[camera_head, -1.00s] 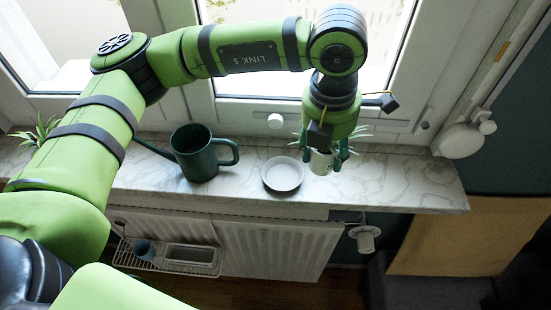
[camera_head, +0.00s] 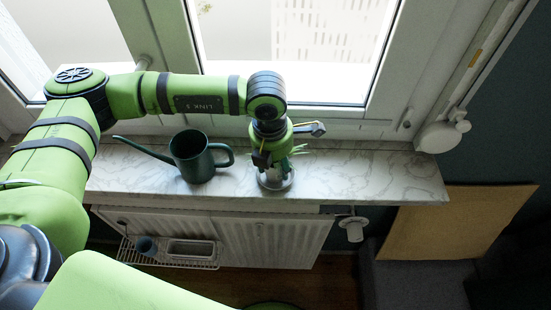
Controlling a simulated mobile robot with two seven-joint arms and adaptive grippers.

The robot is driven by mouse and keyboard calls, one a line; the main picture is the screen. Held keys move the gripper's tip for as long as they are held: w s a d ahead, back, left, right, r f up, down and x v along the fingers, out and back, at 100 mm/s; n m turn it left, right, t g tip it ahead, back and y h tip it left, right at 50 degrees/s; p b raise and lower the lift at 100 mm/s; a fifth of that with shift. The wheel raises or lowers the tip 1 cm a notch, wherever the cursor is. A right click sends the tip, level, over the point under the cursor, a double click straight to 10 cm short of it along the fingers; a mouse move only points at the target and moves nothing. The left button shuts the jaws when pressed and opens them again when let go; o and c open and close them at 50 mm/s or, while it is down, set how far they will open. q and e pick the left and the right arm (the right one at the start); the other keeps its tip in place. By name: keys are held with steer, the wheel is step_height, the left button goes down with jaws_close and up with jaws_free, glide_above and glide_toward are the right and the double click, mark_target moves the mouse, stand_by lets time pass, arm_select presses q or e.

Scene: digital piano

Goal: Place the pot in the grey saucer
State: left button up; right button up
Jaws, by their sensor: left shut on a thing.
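The pot (camera_head: 272,178) is a small, light-coloured pot with a green plant, whose leaves show beside the gripper. My left gripper (camera_head: 272,170) points down and is shut on it. The pot is at the grey saucer (camera_head: 291,181), a small round dish on the marble windowsill. The gripper and pot cover most of the saucer. I cannot tell whether the pot's base touches the saucer or is just above it. My right gripper is not in view.
A dark green watering can (camera_head: 196,160) stands on the windowsill (camera_head: 380,175) just left of the saucer, its handle towards the gripper. The sill to the right is clear. A radiator (camera_head: 262,240) with a wire rack (camera_head: 160,258) is below, and the window is behind.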

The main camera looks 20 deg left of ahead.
mark_target(273, 165)
arm_select(q)
steer(key=shift+f, duration=0.15)
steer(key=o, duration=1.4)
steer(key=shift+r, duration=0.35)
step_height(273, 165, up, 12)
steer(key=s+b, duration=0.1)
steer(key=b, duration=0.2)
steer(key=shift+a+f, duration=0.2)
steer(key=shift+a, duration=0.05)
